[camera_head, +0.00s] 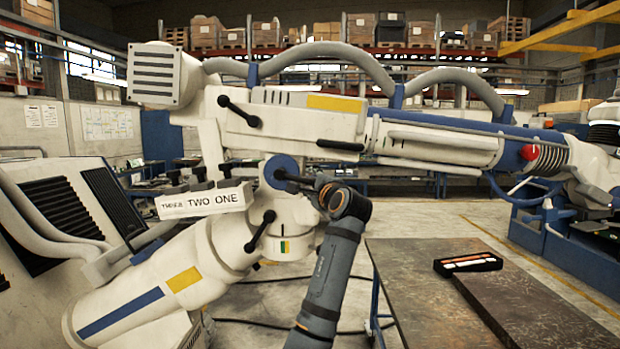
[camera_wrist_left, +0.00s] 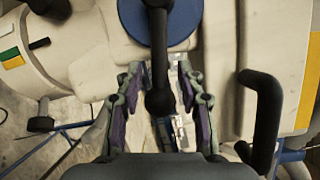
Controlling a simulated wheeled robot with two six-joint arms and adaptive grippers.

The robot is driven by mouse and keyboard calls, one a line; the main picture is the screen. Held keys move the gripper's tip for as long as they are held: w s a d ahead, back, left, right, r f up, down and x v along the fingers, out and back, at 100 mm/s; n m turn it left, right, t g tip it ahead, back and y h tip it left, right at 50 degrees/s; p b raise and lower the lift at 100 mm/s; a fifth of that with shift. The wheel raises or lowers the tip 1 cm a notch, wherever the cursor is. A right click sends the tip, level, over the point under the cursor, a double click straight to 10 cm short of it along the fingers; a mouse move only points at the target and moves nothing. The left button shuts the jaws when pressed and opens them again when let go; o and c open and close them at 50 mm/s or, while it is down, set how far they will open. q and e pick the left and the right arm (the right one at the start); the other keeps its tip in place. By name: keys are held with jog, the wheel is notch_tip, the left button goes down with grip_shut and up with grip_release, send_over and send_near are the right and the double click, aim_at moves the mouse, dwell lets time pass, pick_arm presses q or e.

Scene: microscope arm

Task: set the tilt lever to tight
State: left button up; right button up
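A large white microscope arm (camera_head: 330,125) carries several black levers. One black lever (camera_head: 290,178) sticks out from a blue disc (camera_head: 281,168) at its middle joint; no tight mark is readable, and I cannot tell for sure that this is the tilt lever. My left gripper (camera_head: 322,188) is at this lever's outer end in the head view. In the left wrist view my left gripper (camera_wrist_left: 158,75) is open, its two fingers on either side of the knobbed black lever (camera_wrist_left: 158,98), with gaps visible. The blue disc (camera_wrist_left: 158,20) lies just beyond. My right gripper is not in view.
Other black levers stand close by: one above (camera_head: 240,112), one below (camera_head: 260,231), and a black handle (camera_wrist_left: 262,115) right of the fingers. A block labelled TWO ONE (camera_head: 205,200) is to the left. A dark table (camera_head: 420,285) with a small tray (camera_head: 468,263) is at right.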

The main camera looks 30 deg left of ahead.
pick_arm(q)
jog(key=shift+w+a, duration=0.25)
grip_shut()
dwell(0.3)
